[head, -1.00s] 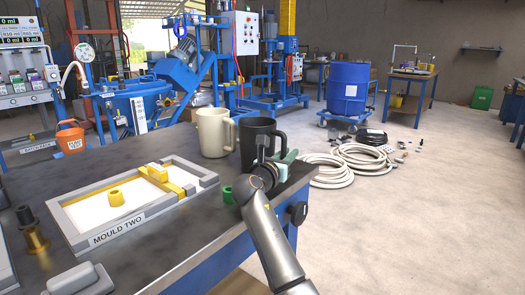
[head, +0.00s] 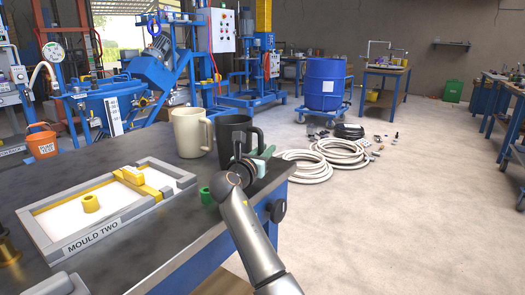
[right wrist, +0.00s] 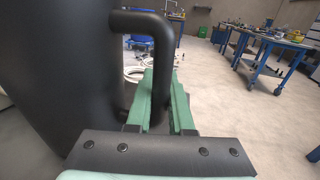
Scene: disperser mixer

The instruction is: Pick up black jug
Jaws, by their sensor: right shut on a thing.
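The black jug (head: 232,133) stands upright near the right edge of the dark workbench (head: 150,245), beside a cream jug (head: 188,134). My right gripper (head: 261,163) is at the black jug's handle side, partly hidden behind my own wrist. In the right wrist view its green fingers (right wrist: 159,104) are closed around the lower part of the black handle (right wrist: 160,55). The jug's dark body (right wrist: 60,75) fills the left of that view. The jug's base is hidden by my arm, so I cannot tell if it touches the bench. My left gripper is out of view.
A tray labelled MOULD TWO (head: 90,240) lies left on the bench, with a small green piece (head: 206,195) near it. The floor to the right is open.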

